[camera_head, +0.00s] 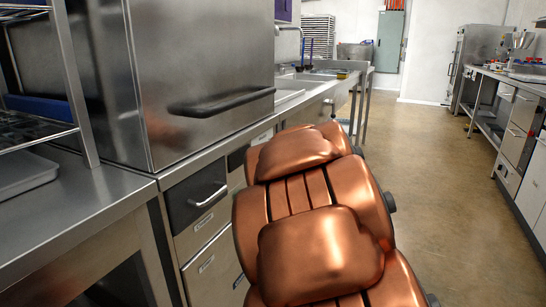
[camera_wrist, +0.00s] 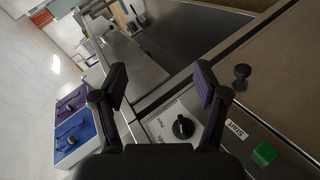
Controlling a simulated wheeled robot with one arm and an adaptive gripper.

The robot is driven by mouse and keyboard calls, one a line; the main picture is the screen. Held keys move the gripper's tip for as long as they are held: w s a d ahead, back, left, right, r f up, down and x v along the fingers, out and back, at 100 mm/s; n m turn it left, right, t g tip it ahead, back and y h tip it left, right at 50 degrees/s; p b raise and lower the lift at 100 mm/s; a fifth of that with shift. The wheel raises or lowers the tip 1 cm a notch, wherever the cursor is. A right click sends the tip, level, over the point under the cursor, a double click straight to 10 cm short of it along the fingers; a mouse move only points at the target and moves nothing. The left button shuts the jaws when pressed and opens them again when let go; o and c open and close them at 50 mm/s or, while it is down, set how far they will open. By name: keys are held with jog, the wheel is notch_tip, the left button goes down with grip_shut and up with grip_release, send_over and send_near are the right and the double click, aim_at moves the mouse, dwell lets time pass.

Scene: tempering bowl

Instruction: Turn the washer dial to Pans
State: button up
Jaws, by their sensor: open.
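The washer is the large stainless steel box (camera_head: 200,60) with a dark bar handle (camera_head: 222,103) at the left of the head view. In the wrist view, a black dial (camera_wrist: 183,127) sits on a pale plate with small lettering; I cannot read clearly which mark it points at. My gripper (camera_wrist: 160,86) is open and empty, its two dark fingers apart. The dial shows beyond and between the fingers, nearer the right one, with no visible contact. In the head view, my copper arm hides the area ahead and the gripper is out of sight.
Beside the dial are a START label (camera_wrist: 236,130), a green button (camera_wrist: 265,153) and a black knob (camera_wrist: 242,72). Purple (camera_wrist: 70,102) and blue (camera_wrist: 74,134) boxes show at left. A steel counter (camera_head: 75,205) stands at left; the floor (camera_head: 450,205) at right is clear.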

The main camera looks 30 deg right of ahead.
jog(key=w+d+r+n+t+y, duration=0.1)
jog(key=w+d+r+n+t, duration=0.75)
jog(key=w+r+n, duration=0.45)
jog(key=s+a+f+n+g+y+b, duration=0.1)
jog(key=a+f+n+y, duration=0.4)
jog(key=f+n+y, duration=0.35)
jog(key=s+a+f+n+y+b, duration=0.1)
jog(key=a+f+n+y, duration=0.4)
jog(key=n+y, duration=0.5)
jog(key=shift+n+h, duration=0.45)
jog(key=b+x, duration=0.2)
jog(key=x, duration=0.5)
jog(key=shift+a+r, duration=0.1)
jog(key=c, duration=1.1)
